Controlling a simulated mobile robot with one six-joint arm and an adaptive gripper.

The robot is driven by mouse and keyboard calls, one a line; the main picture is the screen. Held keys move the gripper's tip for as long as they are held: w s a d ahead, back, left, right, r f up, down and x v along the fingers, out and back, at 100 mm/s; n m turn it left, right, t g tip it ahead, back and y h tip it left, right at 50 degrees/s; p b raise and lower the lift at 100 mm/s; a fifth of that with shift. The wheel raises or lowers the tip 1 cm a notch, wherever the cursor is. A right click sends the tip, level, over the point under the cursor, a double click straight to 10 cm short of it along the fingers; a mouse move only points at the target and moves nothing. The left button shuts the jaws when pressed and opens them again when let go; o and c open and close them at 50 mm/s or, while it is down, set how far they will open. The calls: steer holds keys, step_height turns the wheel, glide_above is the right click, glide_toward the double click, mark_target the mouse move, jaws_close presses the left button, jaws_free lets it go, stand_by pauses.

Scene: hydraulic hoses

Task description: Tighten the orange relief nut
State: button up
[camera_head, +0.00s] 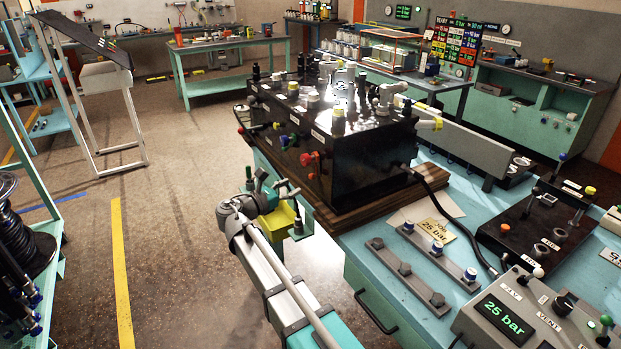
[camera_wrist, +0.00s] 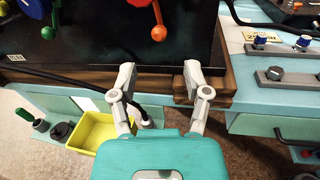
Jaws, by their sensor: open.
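A black block (camera_head: 345,150) stands on a wooden board on the teal bench. A red-orange handle with ball ends (camera_head: 308,158) sits on its front face. In the wrist view its orange ball (camera_wrist: 158,33) shows above my fingertips, near the top edge. I cannot tell which part is the orange relief nut. My gripper (camera_wrist: 160,80) is open and empty, its two fingers spread wide below the ball, near the block's lower edge. In the head view my gripper (camera_head: 276,186) is in front of the block's left part, low and apart from the handle.
A yellow bin (camera_wrist: 92,132) hangs at the bench side, left below my fingers. A green knob (camera_wrist: 47,32) is left on the block. A black hose (camera_head: 440,205) runs right. A console (camera_head: 510,315) reads 25 bar.

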mark_target(310, 178)
steer(key=shift+x, duration=4)
